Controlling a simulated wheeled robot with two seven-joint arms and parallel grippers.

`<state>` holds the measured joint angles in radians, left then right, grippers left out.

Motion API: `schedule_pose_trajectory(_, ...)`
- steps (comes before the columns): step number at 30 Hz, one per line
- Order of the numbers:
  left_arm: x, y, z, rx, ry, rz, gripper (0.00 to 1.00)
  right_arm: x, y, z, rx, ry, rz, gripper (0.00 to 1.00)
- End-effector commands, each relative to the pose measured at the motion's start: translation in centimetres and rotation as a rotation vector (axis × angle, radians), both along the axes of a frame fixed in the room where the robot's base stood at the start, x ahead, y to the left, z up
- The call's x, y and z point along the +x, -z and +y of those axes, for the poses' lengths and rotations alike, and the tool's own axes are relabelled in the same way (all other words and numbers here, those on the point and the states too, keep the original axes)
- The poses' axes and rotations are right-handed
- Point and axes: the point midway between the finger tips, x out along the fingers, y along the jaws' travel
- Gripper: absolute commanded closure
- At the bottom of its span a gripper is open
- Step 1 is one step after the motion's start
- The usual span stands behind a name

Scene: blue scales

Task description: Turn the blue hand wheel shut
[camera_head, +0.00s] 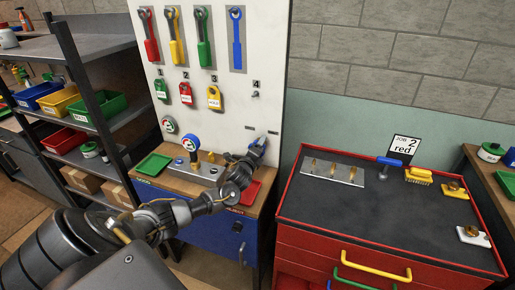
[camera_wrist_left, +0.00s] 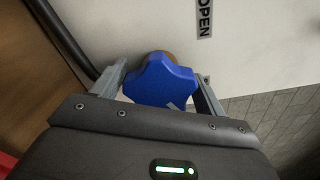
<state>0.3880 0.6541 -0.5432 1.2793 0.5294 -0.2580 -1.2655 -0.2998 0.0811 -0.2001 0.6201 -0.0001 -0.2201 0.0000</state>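The blue hand wheel (camera_wrist_left: 163,82) fills the middle of the left wrist view, a lobed knob on the white panel (camera_head: 270,70), with a light mark near its lower edge. My left gripper (camera_head: 262,141) reaches the lower right of that panel and largely hides the wheel in the head view. In the left wrist view its fingers (camera_wrist_left: 160,80) stand on either side of the wheel, close against its edges. I cannot tell whether they press on it. An OPEN label (camera_wrist_left: 204,18) is above and right of the wheel. My right gripper is out of view.
A wooden-topped blue cabinet (camera_head: 222,232) stands below the panel, with a green tray (camera_head: 153,165) and a blue-rimmed gauge (camera_head: 190,143). Coloured wrenches and tags hang above. A red tool chest (camera_head: 345,249) is at the right, a dark shelf rack (camera_head: 83,90) at the left.

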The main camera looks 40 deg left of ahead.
Motion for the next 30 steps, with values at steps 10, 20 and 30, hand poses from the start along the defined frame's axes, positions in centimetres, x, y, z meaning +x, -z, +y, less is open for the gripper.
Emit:
schedule_pose_trajectory(10,-0.1,0.0,0.0,-0.002,-0.001,-0.001,0.19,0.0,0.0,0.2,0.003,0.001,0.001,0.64)
schedule_pose_trajectory(20,-4.3,0.3,-1.5,-0.002,0.003,0.001,0.19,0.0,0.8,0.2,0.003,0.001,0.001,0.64)
schedule_pose_trajectory(30,-9.4,0.1,-3.3,-0.003,0.001,-0.001,0.19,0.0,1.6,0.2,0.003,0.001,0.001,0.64)
